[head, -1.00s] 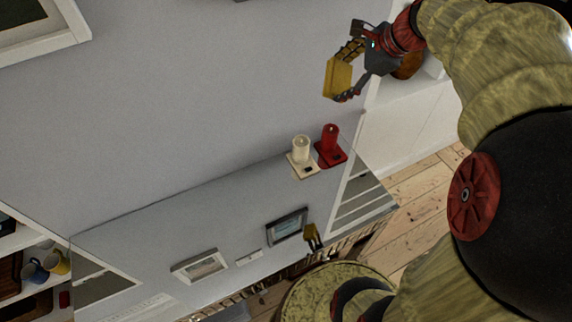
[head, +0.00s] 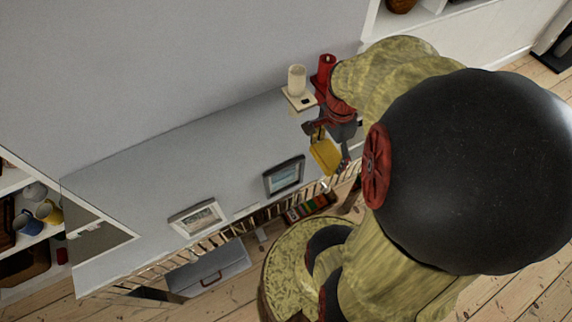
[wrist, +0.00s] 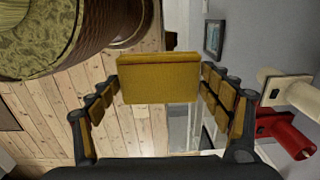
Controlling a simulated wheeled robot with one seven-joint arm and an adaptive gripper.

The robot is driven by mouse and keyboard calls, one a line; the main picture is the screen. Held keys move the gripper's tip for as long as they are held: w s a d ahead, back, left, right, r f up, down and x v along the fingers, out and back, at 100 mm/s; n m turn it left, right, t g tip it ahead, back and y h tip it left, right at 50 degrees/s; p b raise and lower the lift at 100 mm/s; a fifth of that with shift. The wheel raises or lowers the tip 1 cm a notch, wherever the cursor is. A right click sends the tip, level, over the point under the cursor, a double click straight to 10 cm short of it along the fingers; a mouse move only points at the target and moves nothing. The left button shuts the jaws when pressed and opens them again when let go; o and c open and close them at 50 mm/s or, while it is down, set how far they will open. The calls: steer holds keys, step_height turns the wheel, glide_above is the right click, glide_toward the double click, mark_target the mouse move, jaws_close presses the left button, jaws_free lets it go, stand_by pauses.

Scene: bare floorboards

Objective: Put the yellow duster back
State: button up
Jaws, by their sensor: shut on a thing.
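My gripper (head: 333,150) is shut on the yellow duster (head: 324,154), a small block-like thing. In the wrist view the duster (wrist: 158,78) sits between the two fingers of my gripper (wrist: 160,100), its broad face toward the camera. In the head view it hangs tilted near the right end of the long grey top, below the candles. I cannot tell whether it touches anything else. My arm covers part of the scene on the right.
A cream candle (head: 297,78) and a red candle (head: 326,70) stand close to my gripper. Two picture frames (head: 284,177) (head: 198,218) are on the grey top (head: 150,180). Mugs (head: 48,211) stand on a shelf at left. A grey case (head: 208,270) is below.

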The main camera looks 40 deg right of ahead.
steer(key=shift+s+a+f, duration=0.3)
steer(key=shift+f, duration=0.2)
steer(key=shift+w+f, duration=0.2)
steer(key=shift+f, duration=0.05)
steer(key=w+f+b, duration=0.1)
steer(key=w+f, duration=0.2)
steer(key=w, duration=0.1)
steer(key=w+f+b, duration=0.2)
steer(key=w, duration=0.2)
steer(key=w+d+f+b, duration=0.1)
steer(key=w+f+b, duration=0.1)
steer(key=w+f, duration=0.1)
steer(key=shift+w+f, duration=0.35)
steer(key=shift+w, duration=0.45)
steer(key=f, duration=0.1)
steer(key=f+b, duration=0.1)
steer(key=f, duration=0.2)
steer(key=shift+w+d+b, duration=0.1)
steer(key=shift+w+b, duration=0.25)
steer(key=shift+b, duration=0.05)
steer(key=o, duration=1)
